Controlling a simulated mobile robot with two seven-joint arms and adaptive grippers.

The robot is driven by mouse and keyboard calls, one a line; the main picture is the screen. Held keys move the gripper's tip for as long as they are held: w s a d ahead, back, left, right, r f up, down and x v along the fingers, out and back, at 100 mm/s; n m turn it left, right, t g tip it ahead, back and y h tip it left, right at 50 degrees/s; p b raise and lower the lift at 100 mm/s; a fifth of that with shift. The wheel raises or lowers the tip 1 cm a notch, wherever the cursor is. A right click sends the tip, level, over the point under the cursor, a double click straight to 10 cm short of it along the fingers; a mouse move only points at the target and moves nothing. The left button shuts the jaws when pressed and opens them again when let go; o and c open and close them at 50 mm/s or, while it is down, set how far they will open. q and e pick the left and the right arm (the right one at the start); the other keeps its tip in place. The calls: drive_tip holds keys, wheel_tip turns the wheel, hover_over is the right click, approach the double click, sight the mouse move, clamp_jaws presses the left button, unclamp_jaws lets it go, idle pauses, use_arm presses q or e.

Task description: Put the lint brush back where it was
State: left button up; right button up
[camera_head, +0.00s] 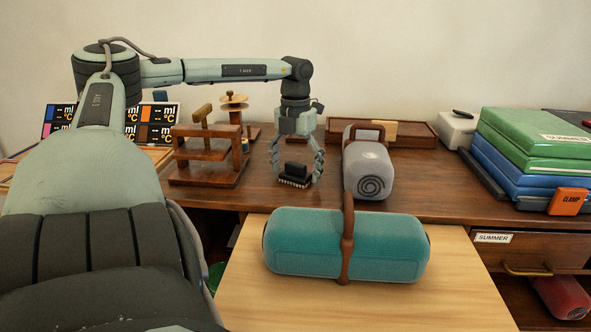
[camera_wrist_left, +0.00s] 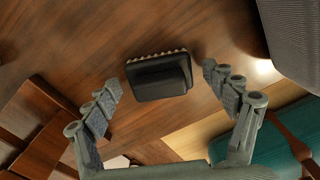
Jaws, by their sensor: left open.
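A small black brush with a row of pale bristles (camera_head: 295,174), which looks like the lint brush, is on the brown wooden desk top (camera_head: 225,200). My left gripper (camera_head: 297,178) points down over it and is open, with one finger on each side of the brush. In the left wrist view the brush (camera_wrist_left: 158,78) lies between the spread fingertips (camera_wrist_left: 162,82), with a gap on both sides. My right gripper is not in view.
A wooden rack (camera_head: 207,182) stands left of the gripper. A grey roll (camera_head: 368,168) with a brown strap stands close to its right. A teal roll (camera_head: 300,243) lies in front on a pale board (camera_head: 440,300). Green and blue folded stacks (camera_head: 535,145) fill the right.

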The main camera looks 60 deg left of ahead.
sight(295, 164)
use_arm(q)
drive_tip(key=shift+r, duration=0.75)
wheel_tip(295, 164, up, 10)
drive_tip(key=shift+f, duration=0.15)
drive_tip(key=shift+r, duration=0.55)
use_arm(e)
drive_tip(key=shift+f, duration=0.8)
use_arm(q)
drive_tip(key=shift+s, duration=0.1)
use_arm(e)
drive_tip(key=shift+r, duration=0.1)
